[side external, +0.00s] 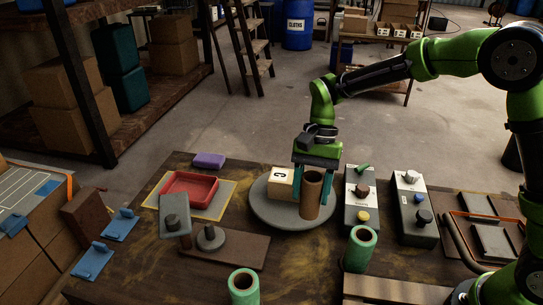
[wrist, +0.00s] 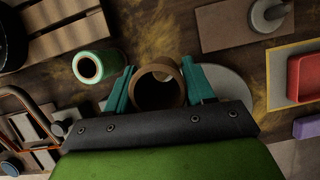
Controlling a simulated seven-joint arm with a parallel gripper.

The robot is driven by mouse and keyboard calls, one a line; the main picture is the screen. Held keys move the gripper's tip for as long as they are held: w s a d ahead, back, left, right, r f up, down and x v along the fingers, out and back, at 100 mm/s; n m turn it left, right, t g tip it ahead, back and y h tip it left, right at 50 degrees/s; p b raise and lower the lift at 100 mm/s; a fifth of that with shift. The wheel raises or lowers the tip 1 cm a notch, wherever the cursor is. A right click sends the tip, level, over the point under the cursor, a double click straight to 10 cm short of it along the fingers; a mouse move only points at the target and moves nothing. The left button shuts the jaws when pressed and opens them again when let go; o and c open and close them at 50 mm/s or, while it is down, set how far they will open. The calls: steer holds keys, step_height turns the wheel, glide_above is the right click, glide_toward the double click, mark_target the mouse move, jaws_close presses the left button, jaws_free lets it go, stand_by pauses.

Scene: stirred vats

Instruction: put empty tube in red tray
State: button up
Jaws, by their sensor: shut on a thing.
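A brown, hollow cardboard tube (side external: 311,204) stands upright over the round grey disc (side external: 268,212). My gripper (side external: 312,186) points down with its teal fingers shut on the tube's upper part. In the wrist view, the tube's open end (wrist: 158,65) shows between the fingers and looks hollow. I cannot tell whether its lower end touches the disc. The red tray (side external: 190,188) lies on a yellow-edged mat to the left, and nothing shows inside it. It also shows at the right edge of the wrist view (wrist: 305,80).
A cream box (side external: 281,186) with a black mark is beside the tube on the disc. Two green-wrapped tubes (side external: 359,249) stand near the front. Control boxes (side external: 362,200) are to the right. A grey knobbed fixture (side external: 174,222) stands before the tray. A purple block (side external: 209,160) lies behind it.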

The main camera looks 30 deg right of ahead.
steer(key=s+d+r+n+g+h, duration=0.1)
steer(key=d+r+n+h, duration=0.1)
steer(key=d+r+n, duration=0.4)
steer(key=s+d+r+n+h, duration=0.15)
steer(key=d+n, duration=0.25)
steer(key=d, duration=0.4)
steer(key=s+a+f+n+h, duration=0.25)
steer(key=s+a+n, duration=0.55)
steer(key=s+a, duration=0.65)
steer(key=s+a+f+n+t+h, duration=0.1)
steer(key=s+f+n+t+h, duration=0.2)
steer(key=s, duration=0.4)
steer(key=shift+n+g+y, duration=0.5)
steer(key=shift+n+y, duration=0.2)
steer(key=shift+n, duration=0.1)
step_height(320, 180, down, 9)
steer(key=shift+w+d+r, duration=0.15)
steer(key=shift+r, duration=0.05)
steer(key=shift+f, duration=0.15)
steer(key=shift+f, duration=0.15)
